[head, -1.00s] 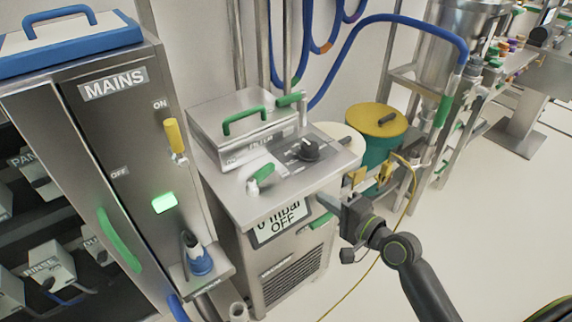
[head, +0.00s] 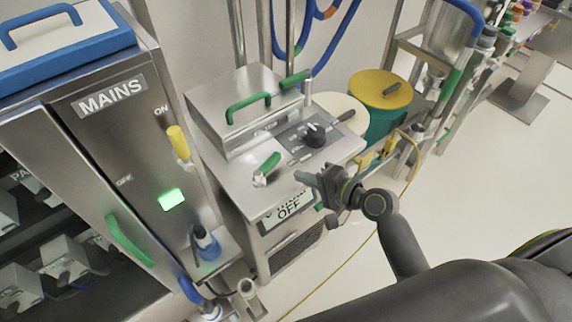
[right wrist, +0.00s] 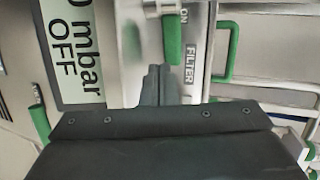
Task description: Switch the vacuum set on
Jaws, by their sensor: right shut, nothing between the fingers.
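The vacuum set (head: 225,185) is a steel cabinet with a sloped front display (head: 288,208) that reads OFF; in the right wrist view the display (right wrist: 80,55) reads 0 mbar OFF. A green-handled lever (head: 267,166) stands on its top, left of a black dial knob (head: 314,133). In the right wrist view a green handle (right wrist: 172,42) lies just ahead of my fingertips, near the words ON and FILTER. My right gripper (head: 308,178) is shut and empty, at the front edge of the set, right of the lever and apart from it. My left gripper is out of view.
A MAINS cabinet (head: 95,125) with a yellow lever (head: 178,142) and lit green lamp (head: 171,199) stands at the left. A lidded steel box (head: 245,95) sits on the set's rear. A yellow hose crosses the open floor.

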